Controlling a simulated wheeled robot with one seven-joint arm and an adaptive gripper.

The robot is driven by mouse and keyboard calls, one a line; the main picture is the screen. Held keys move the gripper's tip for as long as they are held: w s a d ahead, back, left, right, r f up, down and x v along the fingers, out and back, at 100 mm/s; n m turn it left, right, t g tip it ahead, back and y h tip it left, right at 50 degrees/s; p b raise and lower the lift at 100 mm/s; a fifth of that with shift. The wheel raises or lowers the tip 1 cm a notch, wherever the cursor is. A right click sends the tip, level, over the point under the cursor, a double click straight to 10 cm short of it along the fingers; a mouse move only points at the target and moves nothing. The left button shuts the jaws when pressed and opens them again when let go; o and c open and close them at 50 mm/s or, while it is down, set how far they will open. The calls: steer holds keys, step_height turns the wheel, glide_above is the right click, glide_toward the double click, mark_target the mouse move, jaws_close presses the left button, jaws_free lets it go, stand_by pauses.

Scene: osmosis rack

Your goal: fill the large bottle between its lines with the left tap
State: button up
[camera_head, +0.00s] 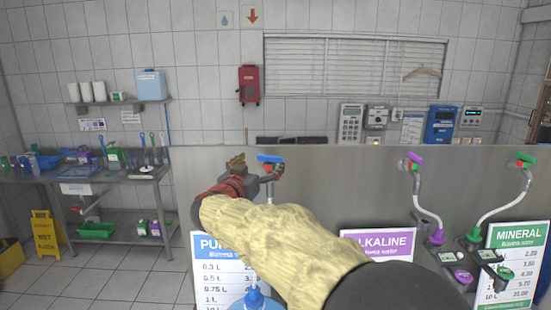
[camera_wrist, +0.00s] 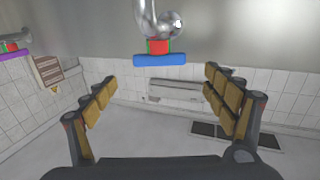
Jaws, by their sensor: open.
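The left tap's blue handle (camera_head: 270,158) stands above the PURE sign at the top edge of the metal panel. My gripper (camera_head: 257,167) is raised beside this handle, with its fingers spread. In the wrist view the blue handle (camera_wrist: 160,60), with red and green bands behind it, lies centred just beyond my open fingertips (camera_wrist: 160,84). Nothing is between the fingers. A blue bottle top (camera_head: 256,301) shows at the bottom edge, under the left tap. My arm and the frame edge hide most of this bottle. Its lines and water level are out of sight.
Purple (camera_head: 415,157) and green (camera_head: 526,158) tap handles stand to the right, with hoses running down. The ALKALINE sign (camera_head: 378,245) and MINERAL sign (camera_head: 517,260) are on the panel front. A side table (camera_head: 110,177) with bottles stands at the left.

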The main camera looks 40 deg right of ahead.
mark_target(269, 157)
steer(key=x, duration=0.7)
steer(key=shift+w+d, duration=0.2)
steer(key=shift+d, duration=0.05)
steer(key=c, duration=1.1)
steer(key=shift+c, duration=0.4)
